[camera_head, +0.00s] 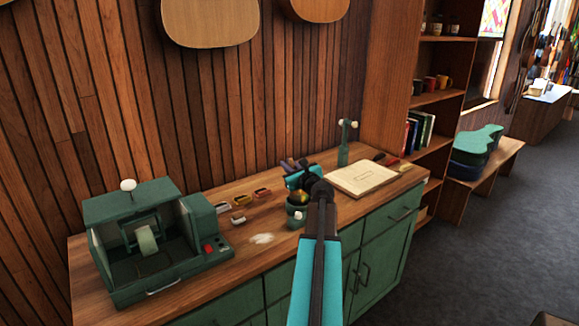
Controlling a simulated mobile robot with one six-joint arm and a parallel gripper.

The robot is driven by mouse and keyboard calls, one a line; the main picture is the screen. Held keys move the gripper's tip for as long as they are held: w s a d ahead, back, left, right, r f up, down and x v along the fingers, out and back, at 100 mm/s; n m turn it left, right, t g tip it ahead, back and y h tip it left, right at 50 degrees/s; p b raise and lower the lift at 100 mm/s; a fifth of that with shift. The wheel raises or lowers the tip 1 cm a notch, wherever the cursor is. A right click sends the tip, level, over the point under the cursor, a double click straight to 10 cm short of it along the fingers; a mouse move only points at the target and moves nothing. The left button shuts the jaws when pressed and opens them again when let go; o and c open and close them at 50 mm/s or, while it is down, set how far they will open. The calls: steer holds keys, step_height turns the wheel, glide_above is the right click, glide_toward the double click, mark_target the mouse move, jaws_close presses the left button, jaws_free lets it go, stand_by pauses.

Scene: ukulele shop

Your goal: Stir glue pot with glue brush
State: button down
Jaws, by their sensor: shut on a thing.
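A small dark green pot (297,216), which looks like the glue pot, stands on the wooden worktop near its front edge. My gripper (297,182) is right above the pot, with my arm reaching in from the front. It is shut on a thin thing that looks like the glue brush, mostly hidden by the gripper and arm. A yellowish-brown shape shows at the pot's mouth; I cannot tell whether it is glue or the brush's head, or how deep the brush sits.
A green machine (150,240) stands on the left of the worktop (190,300). A board (362,180) and a green post (344,145) are at right. Shelves (440,97) rise behind.

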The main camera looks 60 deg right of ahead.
steer(key=shift+w+a+r+p, duration=0.1)
steer(key=shift+r+p, duration=0.45)
steer(key=shift+r, duration=0.2)
steer(key=shift+w+a+r+p, duration=0.1)
steer(key=shift+w+r+p, duration=0.05)
steer(key=shift+r+p, duration=0.5)
steer(key=shift+w+a+r+p, duration=0.1)
steer(key=shift+r+p, duration=0.4)
steer(key=shift+r, duration=0.4)
step_height(320, 180, up, 5)
steer(key=p, duration=0.4)
steer(key=shift+s, duration=0.15)
stand_by(0.3)
